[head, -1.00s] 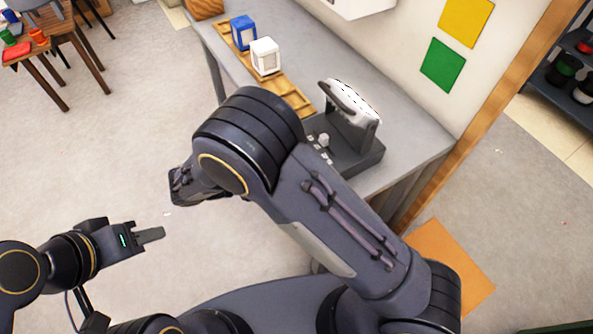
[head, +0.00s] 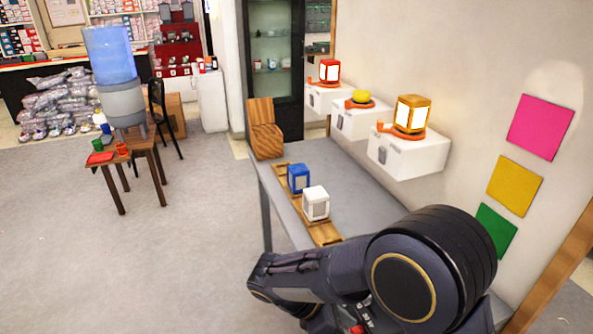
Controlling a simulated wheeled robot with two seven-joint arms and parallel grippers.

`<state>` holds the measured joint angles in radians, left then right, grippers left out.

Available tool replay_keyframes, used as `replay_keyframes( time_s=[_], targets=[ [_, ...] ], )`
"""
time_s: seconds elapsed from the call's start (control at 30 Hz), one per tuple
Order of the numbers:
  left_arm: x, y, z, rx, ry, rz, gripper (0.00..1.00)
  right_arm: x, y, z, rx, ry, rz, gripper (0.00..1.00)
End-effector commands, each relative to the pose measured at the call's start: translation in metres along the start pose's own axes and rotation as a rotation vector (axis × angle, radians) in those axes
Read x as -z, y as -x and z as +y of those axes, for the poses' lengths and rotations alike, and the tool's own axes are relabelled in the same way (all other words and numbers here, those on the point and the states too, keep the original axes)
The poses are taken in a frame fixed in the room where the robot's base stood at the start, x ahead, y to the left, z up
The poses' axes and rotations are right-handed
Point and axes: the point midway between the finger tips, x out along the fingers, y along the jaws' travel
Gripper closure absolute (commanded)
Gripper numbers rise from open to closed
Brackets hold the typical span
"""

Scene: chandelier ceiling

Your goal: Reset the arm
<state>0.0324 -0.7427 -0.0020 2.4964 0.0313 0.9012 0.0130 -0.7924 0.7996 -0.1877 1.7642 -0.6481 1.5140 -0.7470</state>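My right arm (head: 425,272) fills the lower right of the head view, with its forearm reaching left in front of the grey counter. Its gripper is not visible. My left arm and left gripper are out of the picture. The grey counter (head: 355,190) runs along the wall. A wooden tray (head: 326,234) on it bears a blue cube-shaped lantern (head: 298,178) and a white one (head: 316,203). My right arm hides the near end of the counter.
White wall boxes (head: 410,158) hold red, yellow and orange lamps. A wooden block (head: 264,128) stands at the counter's far end. A small table (head: 150,165) with a water dispenser (head: 112,75) stands at left. The floor (head: 130,255) between is clear.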

Motion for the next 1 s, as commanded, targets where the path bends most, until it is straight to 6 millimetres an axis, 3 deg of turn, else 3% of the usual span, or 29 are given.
replay_keyframes(
  time_s=[0.03,0.1,0.4,0.7,0.83,1.0],
  targets=[
    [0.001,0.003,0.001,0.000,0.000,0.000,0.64,-0.020,-0.004,-0.011,0.031,-0.096,0.117,0.59],
    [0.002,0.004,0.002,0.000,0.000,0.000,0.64,-0.036,-0.010,-0.026,0.070,-0.224,0.260,0.59],
    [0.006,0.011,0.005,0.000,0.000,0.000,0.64,-0.088,-0.019,-0.094,0.244,-0.835,0.805,0.59],
    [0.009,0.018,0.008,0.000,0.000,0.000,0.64,-0.113,-0.012,-0.147,0.385,-1.472,1.239,0.59],
    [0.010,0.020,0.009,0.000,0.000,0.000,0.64,-0.117,-0.010,-0.158,0.417,-1.659,1.356,0.59],
    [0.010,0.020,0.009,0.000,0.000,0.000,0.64,-0.119,-0.009,-0.162,0.432,-1.770,1.424,0.59]
  ],
)
